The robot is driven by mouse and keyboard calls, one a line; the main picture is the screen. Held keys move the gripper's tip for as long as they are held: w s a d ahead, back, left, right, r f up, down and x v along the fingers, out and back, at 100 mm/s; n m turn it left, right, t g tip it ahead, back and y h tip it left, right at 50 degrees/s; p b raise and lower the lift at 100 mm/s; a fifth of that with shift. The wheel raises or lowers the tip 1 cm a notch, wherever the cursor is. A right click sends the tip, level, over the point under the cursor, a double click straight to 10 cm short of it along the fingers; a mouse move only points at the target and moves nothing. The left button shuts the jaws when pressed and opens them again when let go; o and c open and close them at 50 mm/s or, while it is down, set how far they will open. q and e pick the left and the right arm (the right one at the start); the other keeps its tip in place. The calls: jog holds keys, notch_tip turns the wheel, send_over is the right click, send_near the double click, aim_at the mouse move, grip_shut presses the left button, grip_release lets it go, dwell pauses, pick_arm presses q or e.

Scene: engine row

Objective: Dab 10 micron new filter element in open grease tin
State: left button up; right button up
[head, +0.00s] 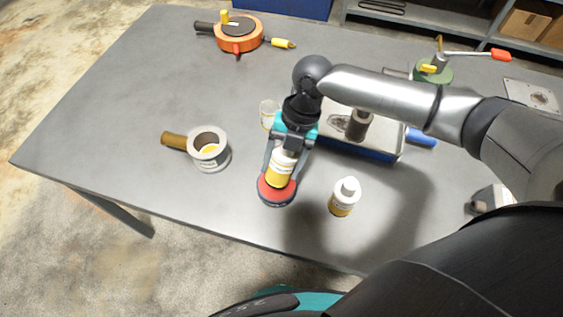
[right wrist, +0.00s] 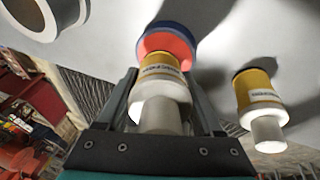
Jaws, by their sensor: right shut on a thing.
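My right gripper (head: 281,172) points down and is shut on a yellow and white filter element (head: 280,167), with its white end toward the wrist. In the right wrist view the filter element (right wrist: 160,90) stands between the fingers. Just beyond its yellow end is a round, low tin with a red top and blue side (right wrist: 168,42), which looks like the open grease tin (head: 266,190). The filter covers part of the red surface, and I cannot tell whether they touch. The filter's label is too small to read. My left gripper is not in view.
A second yellow and white filter (head: 343,198) stands to the right. A grey cup-like housing (head: 222,159) with a brown handle is to the left. A small clear jar (head: 268,112) and a blue-edged tray (head: 385,148) are behind. An orange round tool (head: 252,40) lies at the back.

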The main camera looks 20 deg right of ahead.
aim_at(280, 155)
jog(key=shift+f+b, duration=0.45)
jog(key=shift+f, duration=0.25)
dwell(0.6)
jog(key=shift+s+f, duration=0.1)
dwell(1.2)
notch_tip(280, 155, up, 7)
jog(key=p, duration=0.7)
dwell(0.8)
